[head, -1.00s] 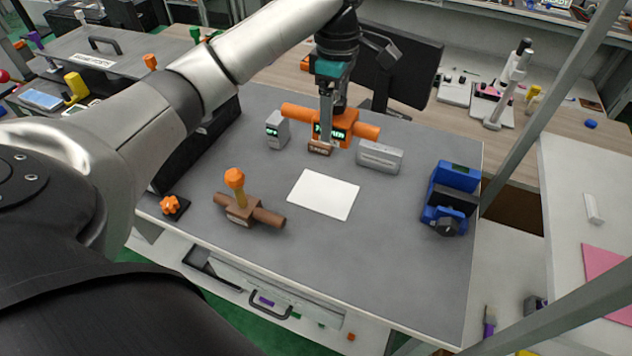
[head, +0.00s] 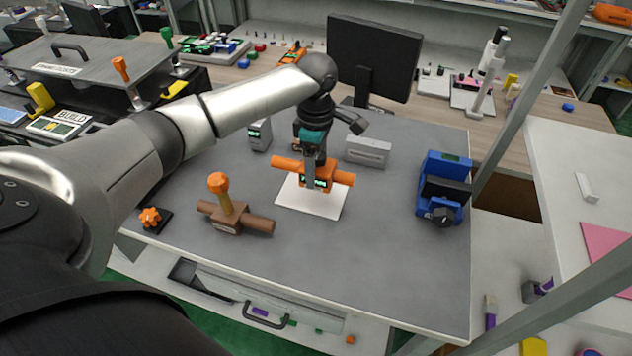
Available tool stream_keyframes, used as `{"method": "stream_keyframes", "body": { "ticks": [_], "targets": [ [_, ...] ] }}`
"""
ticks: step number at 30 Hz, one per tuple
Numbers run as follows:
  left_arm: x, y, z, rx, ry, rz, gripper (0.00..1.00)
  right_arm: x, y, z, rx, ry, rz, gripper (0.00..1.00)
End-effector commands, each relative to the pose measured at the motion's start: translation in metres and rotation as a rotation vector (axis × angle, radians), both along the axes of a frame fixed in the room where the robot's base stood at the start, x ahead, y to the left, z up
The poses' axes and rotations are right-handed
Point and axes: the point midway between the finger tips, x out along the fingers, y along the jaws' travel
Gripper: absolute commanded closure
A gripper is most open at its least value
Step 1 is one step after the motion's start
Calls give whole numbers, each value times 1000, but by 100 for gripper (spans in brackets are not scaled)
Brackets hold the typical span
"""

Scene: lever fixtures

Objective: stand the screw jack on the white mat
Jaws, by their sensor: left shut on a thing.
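The orange screw jack (head: 345,179), a block with a dark display and a horizontal bar through it, is over the back part of the white mat (head: 312,204). My left gripper (head: 312,181) points down and is shut on the screw jack from above. The jack hides the back of the mat. I cannot tell whether its underside touches the mat or hangs just above it. The front of the mat is bare. My right gripper is out of view.
A brown fixture (head: 228,219) with an orange knob stands left of the mat, and a small orange star knob (head: 150,217) further left. A grey box (head: 368,151) is behind right, a blue device (head: 444,188) at the right. The table's front is clear.

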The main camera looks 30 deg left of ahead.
Motion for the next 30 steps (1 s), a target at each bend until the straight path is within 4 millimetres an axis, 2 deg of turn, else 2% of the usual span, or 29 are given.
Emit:
{"method": "stream_keyframes", "body": {
  "ticks": [5, 11, 22, 23, 30],
  "targets": [
    [0, 0, -14, 0, 0, 1, 98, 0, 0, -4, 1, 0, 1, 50],
    [0, 0, -43, 0, -1, 0, 98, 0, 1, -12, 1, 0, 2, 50],
    [0, 0, -46, -1, -2, 1, 98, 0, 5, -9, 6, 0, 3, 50],
    [0, 0, -47, 0, -1, 0, 24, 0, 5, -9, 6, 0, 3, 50],
    [0, 0, -47, 0, -1, 0, 0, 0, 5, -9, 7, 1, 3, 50]
  ]
}}
